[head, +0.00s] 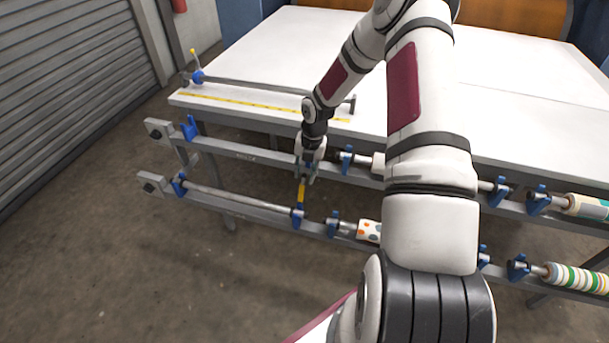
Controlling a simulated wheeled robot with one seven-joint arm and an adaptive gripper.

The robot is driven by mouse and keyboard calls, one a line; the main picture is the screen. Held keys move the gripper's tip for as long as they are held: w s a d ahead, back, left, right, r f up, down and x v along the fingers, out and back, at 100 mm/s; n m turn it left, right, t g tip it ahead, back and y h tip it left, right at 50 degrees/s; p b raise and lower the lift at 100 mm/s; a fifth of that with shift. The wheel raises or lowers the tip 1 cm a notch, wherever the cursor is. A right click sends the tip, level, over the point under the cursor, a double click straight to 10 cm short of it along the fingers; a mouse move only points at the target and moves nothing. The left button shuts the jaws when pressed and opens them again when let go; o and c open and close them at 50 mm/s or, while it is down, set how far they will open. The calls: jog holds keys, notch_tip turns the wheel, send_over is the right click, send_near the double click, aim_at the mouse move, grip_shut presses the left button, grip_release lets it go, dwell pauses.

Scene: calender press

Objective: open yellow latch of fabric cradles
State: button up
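A yellow latch (301,192) stands roughly upright on a blue cradle (297,217) on the lower rail, near the middle of the picture. A bare metal rod (240,200) runs from this cradle to another blue cradle (179,184) at the left. My gripper (305,178) points down, with its fingertips at the top of the yellow latch. The fingers are small here, and I cannot tell whether they grip the latch or only stand beside it.
The white table (270,60) lies behind the rails, with a yellow measuring strip (230,101) along its front. Upper rail (240,151) and lower rail carry several blue cradles. Patterned fabric rolls (580,278) hang at right. My arm hides the middle right. Floor at left is clear.

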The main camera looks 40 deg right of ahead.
jog(key=shift+a+f, duration=0.1)
jog(key=shift+f, duration=0.7)
jog(key=shift+c, duration=0.4)
jog(key=shift+w, duration=0.1)
grip_shut()
jog(key=shift+s+a+r+p, duration=0.25)
jog(key=shift+s+a+p, duration=0.05)
jog(key=shift+s+a, duration=0.15)
jog(key=shift+s+a+r+p, duration=0.2)
jog(key=shift+s+a+p, duration=0.15)
jog(key=shift+a, duration=0.1)
jog(key=shift+f, duration=0.1)
jog(key=shift+o, duration=0.4)
grip_release()
jog(key=shift+a, duration=0.1)
jog(key=shift+w, duration=0.1)
